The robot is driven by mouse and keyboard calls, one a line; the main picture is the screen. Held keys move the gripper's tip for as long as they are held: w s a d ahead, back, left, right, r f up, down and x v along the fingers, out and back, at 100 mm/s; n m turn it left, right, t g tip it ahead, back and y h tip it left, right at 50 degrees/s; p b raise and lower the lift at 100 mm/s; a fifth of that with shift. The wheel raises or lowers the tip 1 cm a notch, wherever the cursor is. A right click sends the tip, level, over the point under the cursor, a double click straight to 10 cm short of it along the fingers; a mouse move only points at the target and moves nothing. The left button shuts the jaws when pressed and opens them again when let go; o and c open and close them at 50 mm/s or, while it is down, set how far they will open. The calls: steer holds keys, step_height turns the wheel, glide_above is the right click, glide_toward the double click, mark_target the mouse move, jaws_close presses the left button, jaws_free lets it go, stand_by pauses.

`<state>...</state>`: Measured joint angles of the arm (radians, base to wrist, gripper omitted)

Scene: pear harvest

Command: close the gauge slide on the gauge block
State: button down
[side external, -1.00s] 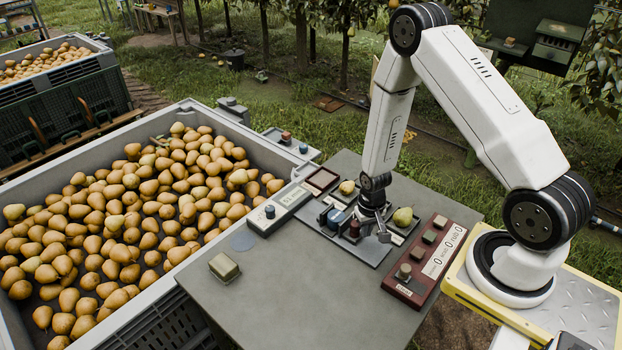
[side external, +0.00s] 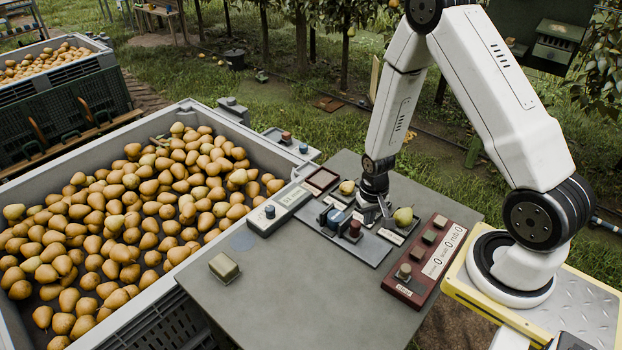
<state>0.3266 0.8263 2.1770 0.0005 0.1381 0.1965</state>
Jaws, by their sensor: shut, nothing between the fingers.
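The gauge block (side external: 345,245) looks like a dark grey flat base on the table, with a blue upright part (side external: 335,217) at its left. A dark piece with a reddish-brown knob (side external: 354,229), which looks like the gauge slide, stands just right of the blue part. A narrow gap seems to show between them, but its width is hard to judge. My gripper (side external: 379,213) points down behind and to the right of the knob, apart from it. Its fingers are shut and empty. The gripper hides part of the table behind the block.
A pear (side external: 403,216) sits just right of my gripper, and another (side external: 347,187) lies in a tray behind the block. A red panel (side external: 425,262) with buttons stands right, a grey knobbed box (side external: 280,209) left. A large pear bin (side external: 185,272) adjoins the table.

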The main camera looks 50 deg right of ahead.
steer(key=shift+r, duration=1.6)
steer(key=s+a+r+n+t, duration=0.1)
steer(key=a+r+n, duration=0.2)
steer(key=a+r, duration=0.2)
steer(key=s+a+r+n+t, duration=0.1)
steer(key=a+r, duration=0.4)
steer(key=r, duration=0.6)
steer(key=shift+s+a+n+t, duration=0.3)
steer(key=shift+s+n, duration=0.2)
steer(key=shift+n, duration=0.5)
